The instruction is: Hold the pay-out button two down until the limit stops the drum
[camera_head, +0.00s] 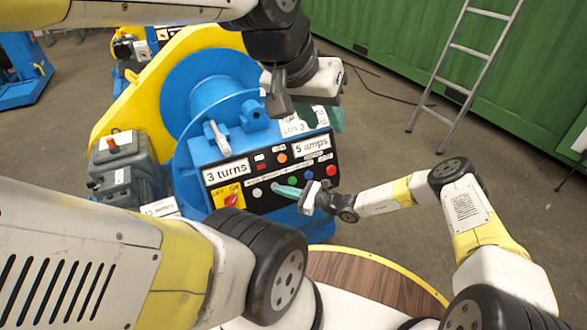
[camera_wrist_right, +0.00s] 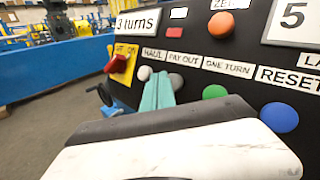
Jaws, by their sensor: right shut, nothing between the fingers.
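The black control panel (camera_head: 267,201) is on the front of the blue drum machine. In the right wrist view a grey button (camera_wrist_right: 176,81) sits below the PAY OUT label (camera_wrist_right: 184,59), with a white button (camera_wrist_right: 145,73) to its left below HAUL. My right gripper (camera_wrist_right: 158,78) is shut and empty, its teal fingers pointing at the panel between these buttons. Whether the tips touch the grey button I cannot tell. In the head view the right fingers (camera_head: 274,186) cover that spot. My left gripper (camera_head: 323,117) looks open above the panel's upper right. The blue drum (camera_head: 208,85) is behind the panel.
A green button (camera_wrist_right: 214,92) and a blue RESET button (camera_wrist_right: 279,117) lie right of the fingers. A red switch (camera_wrist_right: 117,64) is at left. A grey motor box (camera_head: 127,165) stands beside the drum. A ladder (camera_head: 462,75) leans at the back right.

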